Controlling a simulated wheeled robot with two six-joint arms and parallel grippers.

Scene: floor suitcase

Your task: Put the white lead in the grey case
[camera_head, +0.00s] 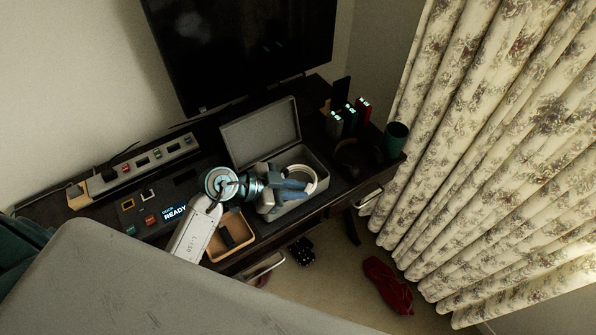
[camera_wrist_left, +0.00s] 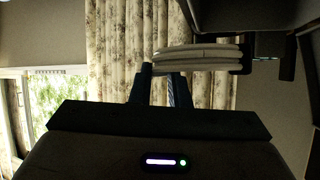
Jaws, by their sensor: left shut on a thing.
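The grey case (camera_head: 318,205) stands open on the dark desk, its lid (camera_head: 262,132) tilted up at the back. My left gripper (camera_head: 300,187) reaches in from the left over the case opening. It is shut on the white lead (camera_head: 318,174), a coiled loop that shows within the case's outline. In the left wrist view the coil (camera_wrist_left: 198,57) is at the fingertips of the left gripper (camera_wrist_left: 160,84). I cannot tell whether the coil touches the case floor. My arm hides part of the case's front left. My right gripper is not in view.
A power strip (camera_head: 140,163) lies at the desk's left, a tan tray (camera_head: 218,250) at the front edge. Right of the case stand several upright devices (camera_head: 350,118) and a dark green cup (camera_head: 396,137). A screen (camera_head: 240,45) is behind. A red item (camera_head: 386,284) lies on the floor.

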